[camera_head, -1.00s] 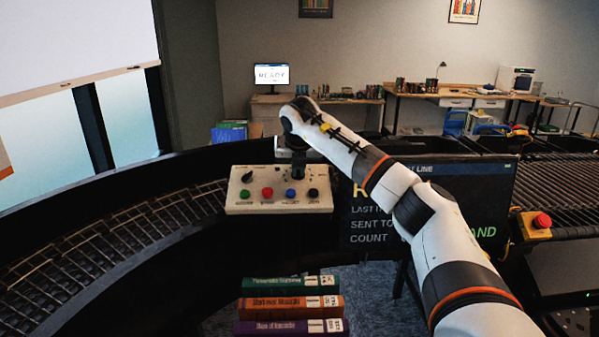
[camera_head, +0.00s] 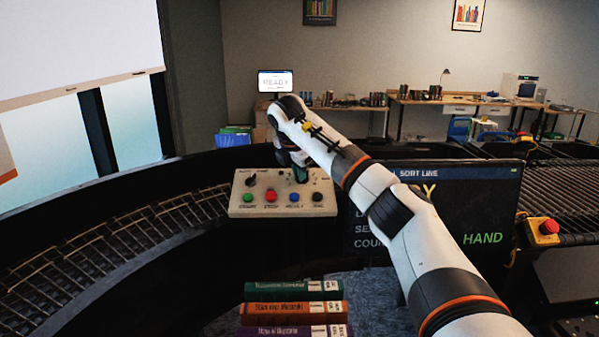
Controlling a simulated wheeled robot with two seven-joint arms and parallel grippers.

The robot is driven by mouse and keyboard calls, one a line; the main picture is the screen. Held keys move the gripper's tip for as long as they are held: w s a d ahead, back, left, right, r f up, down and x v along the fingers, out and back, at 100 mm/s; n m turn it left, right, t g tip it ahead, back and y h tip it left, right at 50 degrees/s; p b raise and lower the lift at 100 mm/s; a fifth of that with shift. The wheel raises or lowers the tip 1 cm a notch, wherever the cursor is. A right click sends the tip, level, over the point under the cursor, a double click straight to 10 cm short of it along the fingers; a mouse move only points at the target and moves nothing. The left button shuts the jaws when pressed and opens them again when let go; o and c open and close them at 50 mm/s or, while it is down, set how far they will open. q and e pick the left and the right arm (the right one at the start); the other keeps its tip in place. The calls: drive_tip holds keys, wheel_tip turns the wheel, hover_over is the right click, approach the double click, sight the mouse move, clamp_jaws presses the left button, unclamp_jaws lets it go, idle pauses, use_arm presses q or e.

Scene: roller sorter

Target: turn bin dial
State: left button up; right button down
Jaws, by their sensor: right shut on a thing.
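The beige control panel (camera_head: 240,205) stands in the middle of the view. It carries a black knob (camera_head: 250,181) at its upper left and a row of green (camera_head: 248,198), red (camera_head: 271,197), blue (camera_head: 295,197) and black (camera_head: 317,197) buttons. My right gripper (camera_head: 300,176) points down at the upper right of the panel, shut on the bin dial there. My left gripper is not in view.
A dark screen (camera_head: 490,205) stands right of the panel, partly behind my right arm. A curved roller conveyor (camera_head: 110,245) runs at left. Stacked books (camera_head: 290,309) lie at the front. A red stop button (camera_head: 549,226) on a yellow box is at right.

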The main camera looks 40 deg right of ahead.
drive_tip(key=shift+m, duration=0.9)
drive_tip(key=c, duration=1.5)
unclamp_jaws()
drive_tip(key=shift+d, duration=0.1)
drive_tip(key=shift+a+r, duration=0.25)
drive_tip(key=shift+r, duration=0.2)
drive_tip(key=b+v, duration=0.2)
drive_tip(key=v, duration=0.9)
drive_tip(key=shift+w+d+b, duration=0.1)
drive_tip(key=shift+w+b, duration=0.05)
drive_tip(key=shift+b, duration=0.25)
